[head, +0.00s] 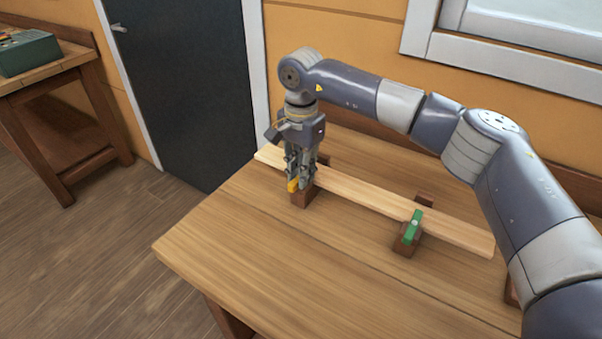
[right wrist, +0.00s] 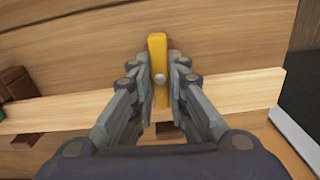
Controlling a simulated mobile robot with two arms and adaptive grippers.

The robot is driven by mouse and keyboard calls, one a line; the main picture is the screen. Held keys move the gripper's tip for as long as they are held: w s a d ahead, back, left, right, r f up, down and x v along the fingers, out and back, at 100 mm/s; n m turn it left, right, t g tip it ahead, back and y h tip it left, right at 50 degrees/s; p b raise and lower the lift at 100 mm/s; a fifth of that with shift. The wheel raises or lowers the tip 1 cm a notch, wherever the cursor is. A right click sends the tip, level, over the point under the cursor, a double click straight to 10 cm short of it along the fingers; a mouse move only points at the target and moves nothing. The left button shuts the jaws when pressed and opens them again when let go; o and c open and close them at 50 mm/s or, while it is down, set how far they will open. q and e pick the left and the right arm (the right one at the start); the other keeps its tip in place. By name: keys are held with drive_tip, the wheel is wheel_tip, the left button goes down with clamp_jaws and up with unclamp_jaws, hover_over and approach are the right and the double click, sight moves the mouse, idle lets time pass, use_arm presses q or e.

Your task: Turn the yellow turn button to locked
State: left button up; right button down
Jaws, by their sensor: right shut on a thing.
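The yellow turn button (head: 293,184) sits on a brown block (head: 304,197) at the front edge of a pale plank (head: 360,199). In the right wrist view the yellow turn button (right wrist: 158,58) is a bar with a round pin in it, pointing across the plank's edge. My right gripper (head: 299,180) points down over it and is shut on it, with one finger on each side. In the right wrist view the gripper's fingers (right wrist: 160,75) flank the bar. My left gripper is not in view.
A green turn button (head: 413,227) sits on another brown block farther right along the plank. The wooden table (head: 300,265) is clear in front. A window is at the back right, and a dark door (head: 188,80) stands behind the table. A side bench with a green box (head: 27,53) is far left.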

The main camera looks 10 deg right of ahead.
drive_tip(key=shift+w+r+n, duration=0.1)
drive_tip(key=shift+r+n, duration=0.05)
drive_tip(key=shift+n, duration=0.45)
drive_tip(key=c, duration=1.6)
unclamp_jaws()
drive_tip(key=shift+o, duration=0.2)
wheel_tip(320, 180, up, 12)
